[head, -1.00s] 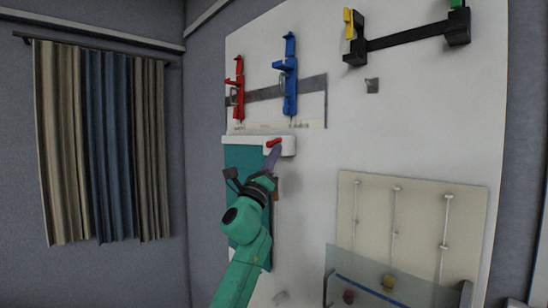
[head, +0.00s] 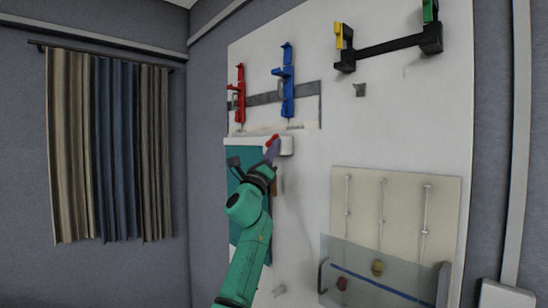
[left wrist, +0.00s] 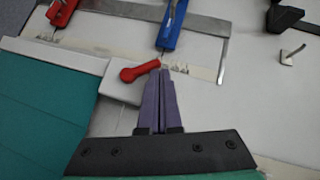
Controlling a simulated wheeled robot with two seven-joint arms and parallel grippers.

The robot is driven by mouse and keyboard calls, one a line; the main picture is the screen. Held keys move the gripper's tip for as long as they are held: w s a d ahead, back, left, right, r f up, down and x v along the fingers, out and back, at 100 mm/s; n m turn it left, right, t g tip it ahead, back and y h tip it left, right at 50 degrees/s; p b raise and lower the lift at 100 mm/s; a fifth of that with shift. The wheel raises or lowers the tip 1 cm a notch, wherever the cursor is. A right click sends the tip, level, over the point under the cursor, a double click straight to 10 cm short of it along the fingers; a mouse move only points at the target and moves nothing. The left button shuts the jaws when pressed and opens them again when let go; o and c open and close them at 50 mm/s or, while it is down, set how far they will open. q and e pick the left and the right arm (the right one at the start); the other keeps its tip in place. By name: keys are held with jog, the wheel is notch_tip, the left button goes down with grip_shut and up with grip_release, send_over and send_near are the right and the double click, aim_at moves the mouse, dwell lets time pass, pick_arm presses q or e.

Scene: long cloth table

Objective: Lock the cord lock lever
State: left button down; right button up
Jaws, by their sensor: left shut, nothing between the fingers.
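The cord lock lever is a small red lever (left wrist: 140,72) on a white block (left wrist: 121,87) at the right end of a white rail above a teal blind (left wrist: 45,115). In the head view the red lever (head: 271,140) shows just above my left gripper (head: 272,152). The left gripper's purple fingers (left wrist: 160,75) are shut and empty. Their tips are right beside the lever's right end in the left wrist view; I cannot tell if they touch it. The fingers hide part of the white block. My right gripper is not in view.
A red clamp (head: 239,95) and a blue clamp (head: 287,85) hang on a grey strip above the rail. A black bar (head: 385,50) and a small hook (head: 360,90) are to the right. A clear-fronted panel (head: 385,240) is at lower right. Curtains (head: 110,150) hang at left.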

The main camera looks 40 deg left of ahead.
pick_arm(q)
jog(key=r, duration=0.2)
jog(key=shift+a+r, duration=0.2)
jog(key=shift+r, duration=0.1)
jog(key=shift+w+a+r+p, duration=0.1)
jog(key=shift+a+r+p, duration=0.35)
jog(key=shift+r+p, duration=0.2)
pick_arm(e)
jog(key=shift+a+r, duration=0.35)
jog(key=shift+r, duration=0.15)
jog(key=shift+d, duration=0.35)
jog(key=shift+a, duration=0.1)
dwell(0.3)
